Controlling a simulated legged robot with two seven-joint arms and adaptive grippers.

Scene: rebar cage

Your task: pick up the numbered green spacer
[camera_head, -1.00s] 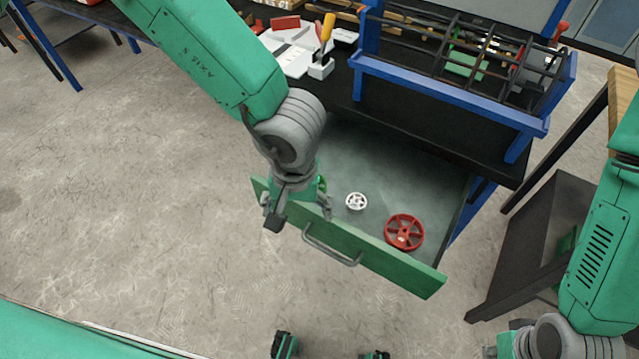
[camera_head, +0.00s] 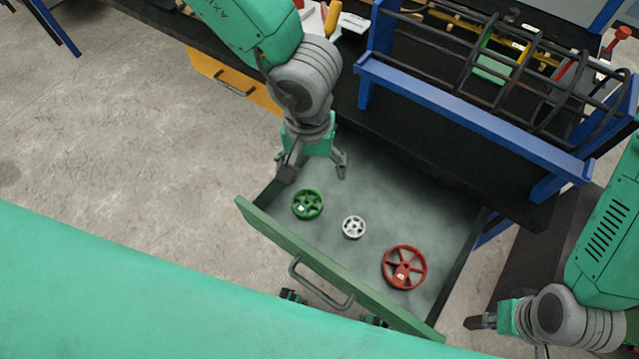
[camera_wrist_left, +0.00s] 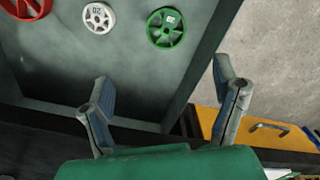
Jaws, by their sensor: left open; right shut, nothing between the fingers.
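The green spacer (camera_head: 307,204) is a spoked wheel with a small white label, lying on the floor of the open drawer (camera_head: 395,180), nearest the drawer's left side. It also shows in the left wrist view (camera_wrist_left: 166,28), ahead of the fingers. My left gripper (camera_head: 316,172) is open and empty above the drawer's back left part, just behind the spacer and apart from it. Its two fingers show spread in the left wrist view (camera_wrist_left: 165,105). My right gripper (camera_head: 482,322) is shut and empty at the lower right, outside the drawer.
A small white wheel (camera_head: 354,227) and a larger red wheel (camera_head: 405,267) lie in the same drawer. The drawer's green front (camera_head: 290,245) has a handle. A blue rack with a rebar cage (camera_head: 490,70) stands on the black table. A yellow drawer front (camera_head: 235,82) is left of the arm.

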